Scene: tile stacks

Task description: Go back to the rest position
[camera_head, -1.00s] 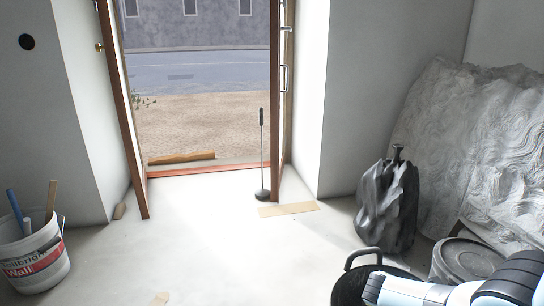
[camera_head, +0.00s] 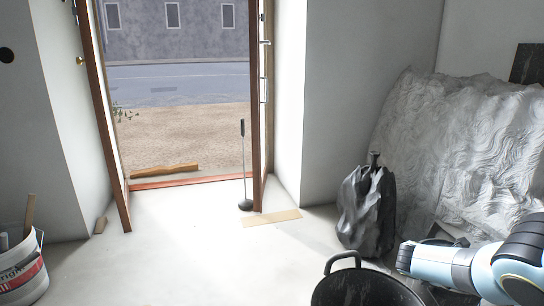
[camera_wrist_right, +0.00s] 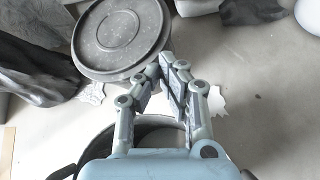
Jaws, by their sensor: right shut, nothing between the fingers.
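My right arm (camera_head: 460,265) comes in at the lower right of the head view, with pale blue links and dark joints. My right gripper (camera_wrist_right: 162,72) shows in the right wrist view, its two fingers shut together and empty. The fingertips overlap the near edge of a round grey lid or tub top (camera_wrist_right: 118,32) in that picture; I cannot tell the gap between them. My left gripper is in neither view. No tile stack shows.
A black bucket (camera_head: 352,290) stands near my right arm. A dark wrapped bag (camera_head: 366,210) and crumpled plastic sheeting (camera_head: 465,150) lie right. A white bucket (camera_head: 22,275) stands left. The floor before the open doorway is mostly clear, with a plunger-like tool (camera_head: 243,170) by the door.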

